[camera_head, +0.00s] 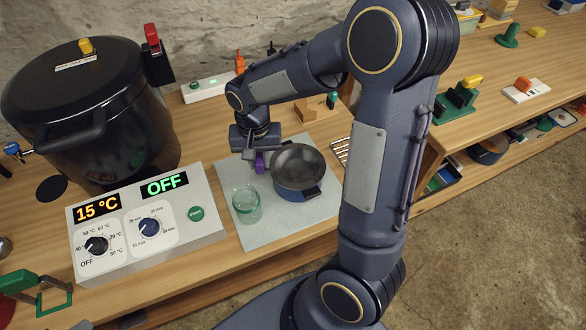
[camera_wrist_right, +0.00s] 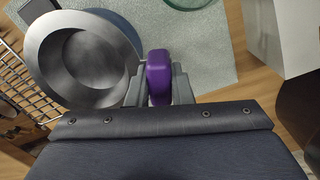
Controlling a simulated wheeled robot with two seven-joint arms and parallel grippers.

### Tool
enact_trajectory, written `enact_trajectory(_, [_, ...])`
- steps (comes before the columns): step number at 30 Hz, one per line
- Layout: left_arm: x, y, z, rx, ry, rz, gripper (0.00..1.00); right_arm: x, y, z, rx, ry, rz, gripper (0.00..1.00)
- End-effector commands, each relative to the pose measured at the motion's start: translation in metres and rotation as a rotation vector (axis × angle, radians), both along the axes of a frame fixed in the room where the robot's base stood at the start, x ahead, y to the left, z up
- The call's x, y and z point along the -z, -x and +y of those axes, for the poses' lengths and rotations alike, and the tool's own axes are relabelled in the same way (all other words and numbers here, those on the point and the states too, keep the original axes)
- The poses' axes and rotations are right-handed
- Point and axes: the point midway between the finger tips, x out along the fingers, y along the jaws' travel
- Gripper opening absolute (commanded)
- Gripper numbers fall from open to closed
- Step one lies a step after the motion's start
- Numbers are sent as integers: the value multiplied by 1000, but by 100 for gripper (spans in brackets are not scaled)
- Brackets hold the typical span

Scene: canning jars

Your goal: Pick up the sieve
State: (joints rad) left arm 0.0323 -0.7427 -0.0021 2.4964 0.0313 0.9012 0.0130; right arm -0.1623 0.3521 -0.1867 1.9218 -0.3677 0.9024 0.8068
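The sieve (camera_head: 297,163) is a grey round bowl with a purple handle (camera_head: 260,162). It sits in or on the top of a blue pot (camera_head: 299,192) with dark side handles; I cannot see how deep it reaches. In the right wrist view the sieve's bowl (camera_wrist_right: 80,58) is at the upper left, with the purple handle (camera_wrist_right: 159,77) between the fingers. My right gripper (camera_wrist_right: 159,88) has a finger against each side of the handle. In the head view the right gripper (camera_head: 259,157) points down at the pot's left side. My left gripper is not in view.
A glass jar (camera_head: 246,204) stands on the pale mat (camera_head: 282,232), left of the pot. A control box (camera_head: 150,222) and a large black canner (camera_head: 90,110) stand further left. A wire rack (camera_head: 341,152) lies right of the pot, partly behind my arm.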

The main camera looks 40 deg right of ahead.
Motion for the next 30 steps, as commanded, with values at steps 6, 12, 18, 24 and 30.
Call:
enact_trajectory(6, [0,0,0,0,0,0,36,0,0,0,0,0,0,0])
enact_trajectory(12, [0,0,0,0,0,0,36,0,0,0,0,0,0,0])
enact_trajectory(18, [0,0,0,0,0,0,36,-6,0,0,0,0,-1,0])
enact_trajectory(24, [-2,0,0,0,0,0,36,-31,-1,0,1,0,-5,0])
enact_trajectory(30, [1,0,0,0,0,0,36,-67,23,18,-4,-3,-8,0])
